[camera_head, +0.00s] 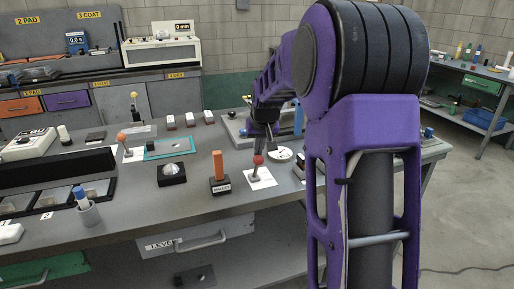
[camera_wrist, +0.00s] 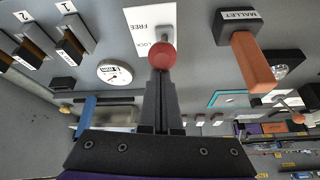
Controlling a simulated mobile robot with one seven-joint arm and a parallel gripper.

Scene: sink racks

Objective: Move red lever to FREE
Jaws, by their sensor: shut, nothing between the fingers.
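The red lever's round knob (camera_wrist: 161,55) is in the upper middle of the wrist view, over a white card (camera_wrist: 146,18) printed FREE and LOCK. The knob appears at the LOCK end of the print, but its exact setting is unclear. In the head view, the red knob (camera_head: 258,160) stands above its white card (camera_head: 266,180) on the bench. My gripper (camera_wrist: 161,76) is shut and empty, its fingertips right at the knob in the picture; I cannot tell whether they touch. In the head view, my gripper (camera_head: 271,143) is just above and right of the knob. The lever's stem is mostly hidden in the wrist view.
An orange-handled mallet stands in its MALLET holder (camera_head: 220,187) close left of the lever. A white round dial (camera_head: 281,154) lies close right.

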